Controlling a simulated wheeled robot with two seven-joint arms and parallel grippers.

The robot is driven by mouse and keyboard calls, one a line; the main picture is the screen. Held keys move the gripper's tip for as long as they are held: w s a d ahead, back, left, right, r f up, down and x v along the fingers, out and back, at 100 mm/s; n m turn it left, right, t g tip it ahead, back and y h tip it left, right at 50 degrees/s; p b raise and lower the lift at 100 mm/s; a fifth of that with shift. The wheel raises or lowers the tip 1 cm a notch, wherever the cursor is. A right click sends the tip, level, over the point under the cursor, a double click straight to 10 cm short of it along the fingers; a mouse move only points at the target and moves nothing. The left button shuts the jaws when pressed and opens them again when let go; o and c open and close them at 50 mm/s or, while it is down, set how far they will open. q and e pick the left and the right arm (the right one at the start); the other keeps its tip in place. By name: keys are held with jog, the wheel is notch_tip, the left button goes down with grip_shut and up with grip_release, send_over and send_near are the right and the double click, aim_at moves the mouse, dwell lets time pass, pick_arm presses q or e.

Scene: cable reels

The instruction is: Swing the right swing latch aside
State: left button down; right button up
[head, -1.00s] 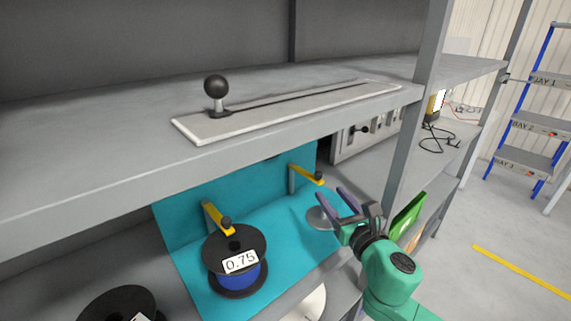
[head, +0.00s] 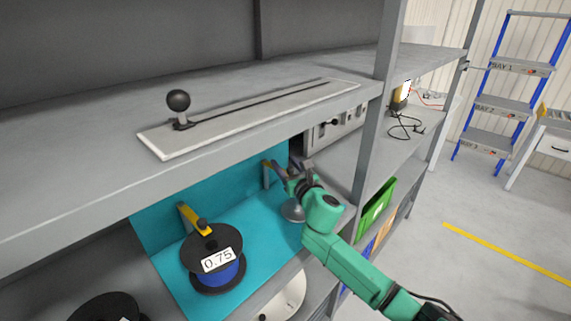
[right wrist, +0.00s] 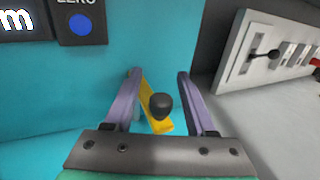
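The right swing latch is a yellow bar with a black knob; a bit of it (head: 267,165) shows in the head view on the teal panel, mostly hidden by my right gripper (head: 281,168). In the right wrist view the yellow latch (right wrist: 161,127) and its black knob (right wrist: 160,105) sit between the two purple fingers of my right gripper (right wrist: 158,74). The fingers are apart, one on each side of the knob. The left finger lies close to the bar; I cannot tell whether it touches. My left gripper is not in view.
A second yellow latch (head: 188,215) stands left, above a black reel (head: 200,245) with blue cable marked 0.75. A grey disc (head: 293,211) is below my right gripper. The shelf (head: 70,180) hangs above; a grey switch panel (right wrist: 245,60) is close on the right.

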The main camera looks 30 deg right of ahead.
grip_shut()
dwell(1.3)
